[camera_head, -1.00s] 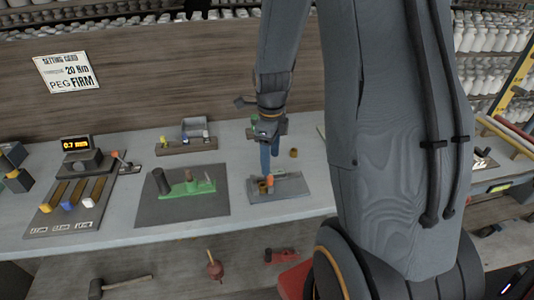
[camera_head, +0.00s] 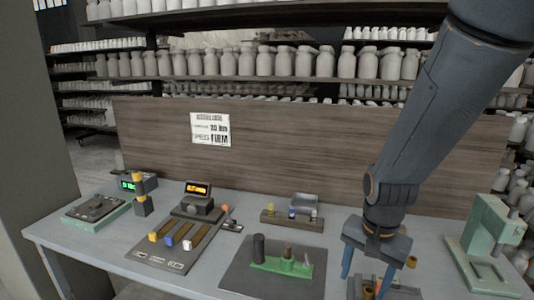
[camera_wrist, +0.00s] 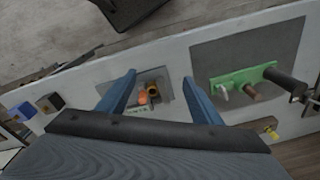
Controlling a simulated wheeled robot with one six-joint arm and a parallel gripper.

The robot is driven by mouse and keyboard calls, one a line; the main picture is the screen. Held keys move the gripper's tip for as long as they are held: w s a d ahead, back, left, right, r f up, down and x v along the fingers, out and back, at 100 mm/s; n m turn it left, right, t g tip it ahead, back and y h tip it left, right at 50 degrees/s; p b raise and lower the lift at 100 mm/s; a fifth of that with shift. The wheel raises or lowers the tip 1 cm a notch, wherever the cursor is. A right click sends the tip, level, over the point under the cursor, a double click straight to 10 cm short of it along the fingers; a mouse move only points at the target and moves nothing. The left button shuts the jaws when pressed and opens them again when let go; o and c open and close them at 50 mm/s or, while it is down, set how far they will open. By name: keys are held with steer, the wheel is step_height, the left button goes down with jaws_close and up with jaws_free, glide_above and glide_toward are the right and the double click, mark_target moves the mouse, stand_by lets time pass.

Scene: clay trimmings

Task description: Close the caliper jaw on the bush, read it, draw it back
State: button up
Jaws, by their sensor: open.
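My gripper (camera_head: 365,275) is at the lower right of the head view, with its two blue fingers spread and nothing between them. In the wrist view my gripper (camera_wrist: 159,78) frames a small grey plate on the bench. The plate carries a brass bush (camera_wrist: 154,88) and an orange knob (camera_wrist: 143,98) beside it; these look like the caliper's parts, but its jaw is too small to make out. The fingers look apart from both. In the head view the plate (camera_head: 410,293) is cut by the bottom edge and partly hidden by my gripper.
A dark mat (camera_head: 235,280) with a green fixture (camera_head: 275,264) lies left of my gripper. A pale green press (camera_head: 490,245) stands at right. A gauge with an orange display (camera_head: 197,190) stands further left.

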steer(key=s+a+n, duration=0.1)
steer(key=n, duration=0.1)
steer(key=s+n+b, duration=0.1)
steer(key=n, duration=0.2)
steer(key=s+a+f+n+b, duration=0.1)
steer(key=n, duration=0.2)
steer(key=shift+a, duration=0.3)
stand_by(0.4)
